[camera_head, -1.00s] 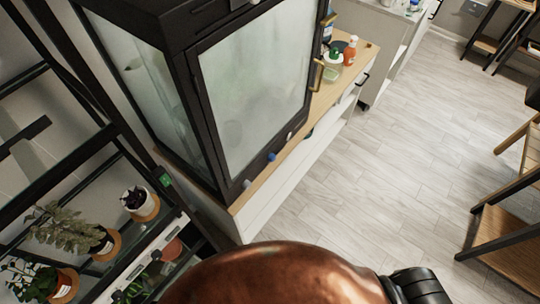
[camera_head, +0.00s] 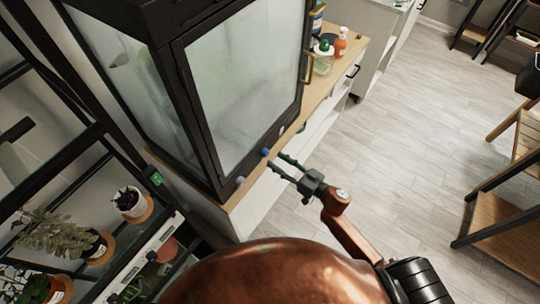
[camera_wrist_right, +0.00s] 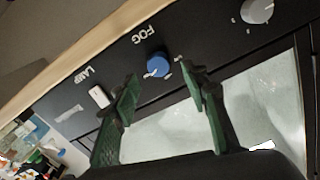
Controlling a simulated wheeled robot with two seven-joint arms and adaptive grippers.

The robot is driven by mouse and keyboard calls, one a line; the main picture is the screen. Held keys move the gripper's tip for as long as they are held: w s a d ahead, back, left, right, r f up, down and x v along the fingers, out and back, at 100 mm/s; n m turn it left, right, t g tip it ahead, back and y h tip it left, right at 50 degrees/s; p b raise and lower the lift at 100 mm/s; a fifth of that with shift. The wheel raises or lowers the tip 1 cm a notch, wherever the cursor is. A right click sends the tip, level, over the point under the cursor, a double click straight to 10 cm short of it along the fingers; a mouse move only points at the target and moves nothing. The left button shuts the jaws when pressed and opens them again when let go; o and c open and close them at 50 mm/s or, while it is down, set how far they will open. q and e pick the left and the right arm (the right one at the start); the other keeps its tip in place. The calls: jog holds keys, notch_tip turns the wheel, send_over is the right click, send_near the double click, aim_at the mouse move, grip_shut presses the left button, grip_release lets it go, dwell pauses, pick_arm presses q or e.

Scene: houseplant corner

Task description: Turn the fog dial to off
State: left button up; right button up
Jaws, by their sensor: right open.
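The fog dial is a blue round knob (camera_wrist_right: 158,65) on the black bottom strip of the glass cabinet, under the word FOG. It also shows in the head view (camera_head: 265,152). Small white marks lie around it; I cannot tell which setting it points to. My right gripper (camera_head: 275,161) is open and reaches toward the cabinet front at the dial. In the wrist view its green fingers (camera_wrist_right: 160,82) stand apart, one on either side of the dial's line. I see no clear contact with the dial. My left gripper is not in view.
A white lamp switch (camera_wrist_right: 99,96) and a grey knob (camera_wrist_right: 257,10) flank the dial. The fogged glass cabinet (camera_head: 240,90) stands on a wooden-topped white unit. Potted plants (camera_head: 128,200) fill a shelf at left.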

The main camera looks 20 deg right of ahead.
aim_at(268, 154)
jog(key=shift+x, duration=2.25)
grip_shut()
